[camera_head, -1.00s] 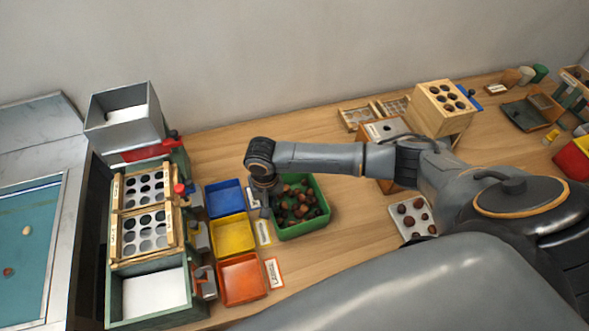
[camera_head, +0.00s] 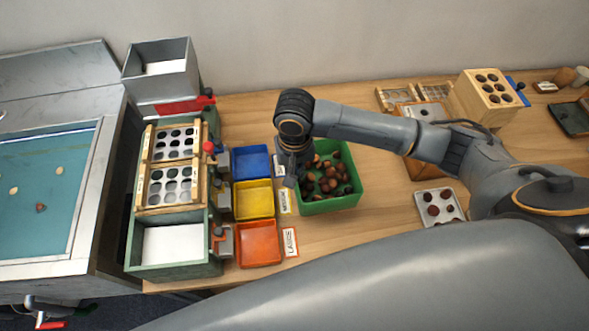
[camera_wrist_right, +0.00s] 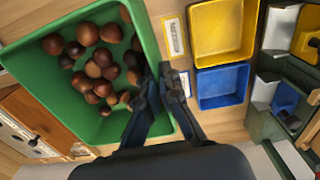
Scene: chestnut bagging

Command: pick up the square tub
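The square tub is a green open tub (camera_head: 333,208) holding several brown chestnuts, on the wooden table. It also shows in the right wrist view (camera_wrist_right: 90,133). My right gripper (camera_head: 289,180) points down at the tub's left wall in the head view. In the right wrist view, its two dark fingers (camera_wrist_right: 160,76) are close together on either side of the tub's wall, one inside and one outside, and look shut on it. The tub looks level; I see no clear gap under it. My left gripper is not in view.
Blue (camera_head: 251,176), yellow (camera_head: 254,216) and orange bins (camera_head: 259,262) stand just left of the tub, with label cards beside them. A green sorting stand (camera_head: 170,268) is beyond them. A white tray (camera_head: 424,208) with chestnuts is at right. Table in front of the tub is clear.

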